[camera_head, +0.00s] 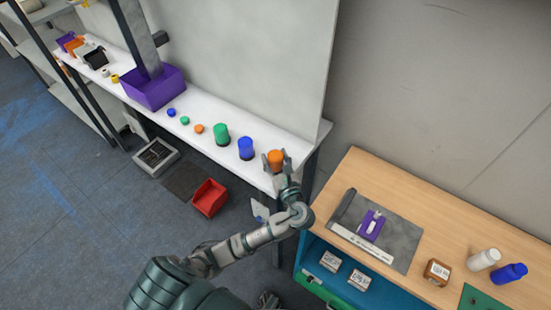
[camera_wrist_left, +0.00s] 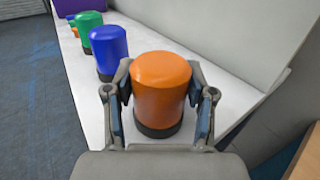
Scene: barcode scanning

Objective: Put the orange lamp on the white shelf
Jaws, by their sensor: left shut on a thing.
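The orange lamp (camera_head: 275,159) is at the right end of the white shelf (camera_head: 205,147) in the head view. It is a domed cylinder with a dark base. My left gripper (camera_head: 281,160) is around it. In the left wrist view the orange lamp (camera_wrist_left: 161,90) stands upright between the two fingers of my left gripper (camera_wrist_left: 160,110), which is shut on it. Its base appears to be at the shelf surface (camera_wrist_left: 92,118); I cannot tell whether it touches. My right gripper is not in view.
A blue lamp (camera_head: 245,148) and a green lamp (camera_head: 221,134) stand left of the orange one. Small knobs and a purple bin (camera_head: 153,92) are farther left. A panel (camera_head: 240,60) rises behind the shelf. A wooden workbench (camera_head: 400,190) stands at the right.

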